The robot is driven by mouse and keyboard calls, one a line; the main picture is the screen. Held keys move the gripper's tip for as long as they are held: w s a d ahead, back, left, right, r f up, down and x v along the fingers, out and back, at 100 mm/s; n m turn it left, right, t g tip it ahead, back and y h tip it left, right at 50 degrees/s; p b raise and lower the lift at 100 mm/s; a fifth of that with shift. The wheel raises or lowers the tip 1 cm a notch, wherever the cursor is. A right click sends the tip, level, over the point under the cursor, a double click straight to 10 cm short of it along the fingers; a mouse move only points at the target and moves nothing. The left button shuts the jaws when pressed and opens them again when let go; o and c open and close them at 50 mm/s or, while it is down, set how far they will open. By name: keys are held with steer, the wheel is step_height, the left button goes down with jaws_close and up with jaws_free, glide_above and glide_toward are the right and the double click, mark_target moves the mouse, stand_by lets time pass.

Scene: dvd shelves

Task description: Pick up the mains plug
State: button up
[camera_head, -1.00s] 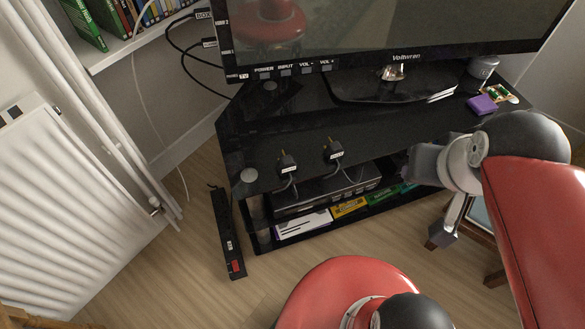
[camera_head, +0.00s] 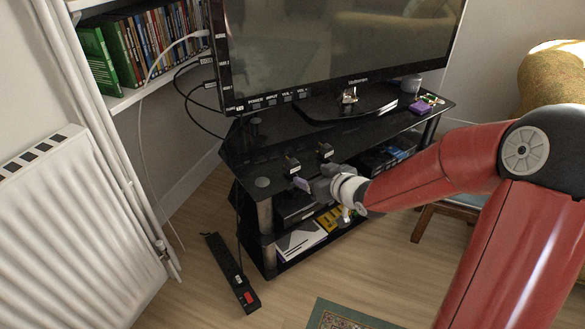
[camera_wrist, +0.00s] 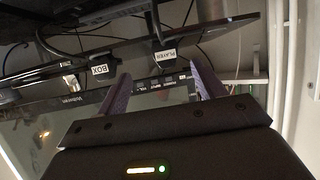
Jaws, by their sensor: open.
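Two black mains plugs lie at the front edge of the glossy black TV stand (camera_head: 262,150): a left plug (camera_head: 292,164) and a right plug (camera_head: 325,150). In the wrist view one plug (camera_wrist: 164,48) has a white PLAYER tag and the other plug (camera_wrist: 92,72) has a BOX tag. My gripper (camera_head: 303,184) is just in front of the stand's edge, close to the left plug. In the wrist view its purple fingers (camera_wrist: 161,84) are open and empty. The PLAYER plug shows beyond the gap between them, the BOX plug to the left.
A black power strip (camera_head: 230,272) with a red switch lies on the wooden floor. The TV (camera_head: 340,50) stands above the plugs. Boxes (camera_head: 300,240) fill the lower shelf. A white radiator (camera_head: 75,230) is at left, and a green rug (camera_head: 340,315) lies in front.

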mark_target(295, 169)
steer(key=x, duration=0.4)
steer(key=b+x, duration=0.1)
steer(key=x, duration=0.3)
steer(key=shift+s+a+r, duration=0.1)
steer(key=shift+a+r, duration=0.1)
steer(key=shift+a, duration=0.25)
steer(key=c, duration=1.1)
steer(key=shift+r, duration=0.1)
